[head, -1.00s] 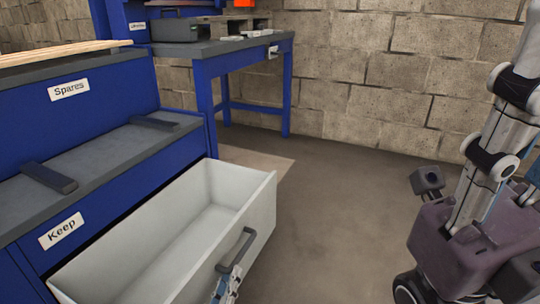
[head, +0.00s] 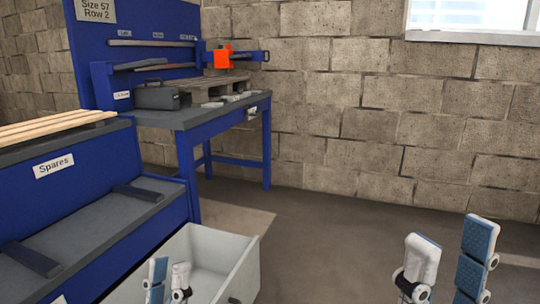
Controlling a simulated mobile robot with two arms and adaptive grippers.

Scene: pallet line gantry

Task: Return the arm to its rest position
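My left gripper (head: 169,273) is at the bottom of the head view, in front of the open drawer (head: 243,265). Its two fingers stand upright with a narrow gap and nothing between them. My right gripper (head: 449,262) is at the bottom right over the floor. Its fingers, one pale and one showing a blue pad, point up and stand apart with nothing between them. Both wrists are below the picture edge.
A blue cabinet (head: 95,165) labelled Spares stands at left, with dark handles and wooden slats (head: 50,127) on top. Behind it a blue workbench (head: 190,119) holds a grey toolbox (head: 161,96) and a pallet (head: 215,84). The floor (head: 330,240) at centre is clear.

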